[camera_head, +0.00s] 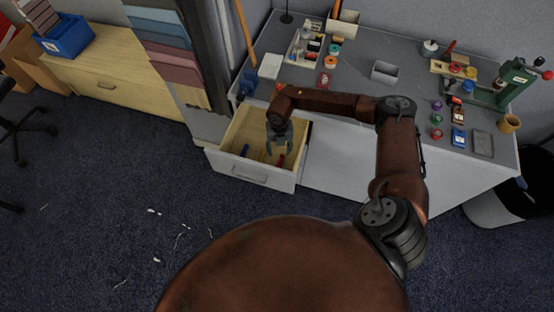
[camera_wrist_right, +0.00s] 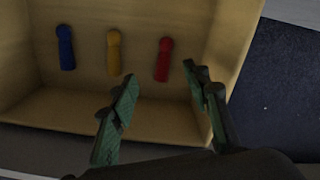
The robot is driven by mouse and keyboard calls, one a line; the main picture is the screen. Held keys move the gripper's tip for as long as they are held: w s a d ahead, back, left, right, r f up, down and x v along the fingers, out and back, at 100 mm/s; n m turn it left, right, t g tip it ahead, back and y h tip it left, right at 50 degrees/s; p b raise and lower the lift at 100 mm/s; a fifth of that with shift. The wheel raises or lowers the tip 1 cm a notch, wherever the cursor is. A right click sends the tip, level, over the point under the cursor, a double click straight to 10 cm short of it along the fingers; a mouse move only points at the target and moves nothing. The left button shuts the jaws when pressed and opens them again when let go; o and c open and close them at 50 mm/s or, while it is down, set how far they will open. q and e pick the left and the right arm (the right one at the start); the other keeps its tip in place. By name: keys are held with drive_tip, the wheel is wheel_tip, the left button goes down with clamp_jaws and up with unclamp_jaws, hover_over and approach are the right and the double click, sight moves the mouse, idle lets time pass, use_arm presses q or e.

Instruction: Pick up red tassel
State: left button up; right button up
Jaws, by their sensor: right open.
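The red tassel (camera_wrist_right: 164,59) lies on the floor of an open drawer (camera_wrist_right: 70,104), at the right of a row of three tassels. It also shows in the head view (camera_head: 281,160) as a small red strip by the gripper. My right gripper (camera_head: 279,147) reaches down into the drawer. In the wrist view its two green fingers (camera_wrist_right: 160,88) are spread apart and empty, on either side of the red tassel's line and apart from it. A yellow tassel (camera_wrist_right: 114,52) and a blue tassel (camera_wrist_right: 66,47) lie to its left. My left gripper is not in view.
The drawer's side wall (camera_wrist_right: 228,62) stands close to the right finger. The grey worktop (camera_head: 350,60) above holds spools, small boxes and a green press (camera_head: 497,88). Dark carpet (camera_head: 110,215) lies open in front.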

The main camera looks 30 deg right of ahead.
sight(281, 160)
drive_tip(key=shift+s+d+f, duration=0.1)
drive_tip(key=shift+d+f, duration=0.05)
drive_tip(key=shift+f, duration=0.6)
drive_tip(key=shift+s+d+f, duration=0.1)
drive_tip(key=shift+f, duration=0.65)
wheel_tip(281, 160, down, 5)
drive_tip(key=shift+r+b, duration=0.1)
drive_tip(key=shift+b, duration=0.65)
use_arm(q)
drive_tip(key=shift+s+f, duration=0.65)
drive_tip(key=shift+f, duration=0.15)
use_arm(e)
drive_tip(key=c, duration=1.2)
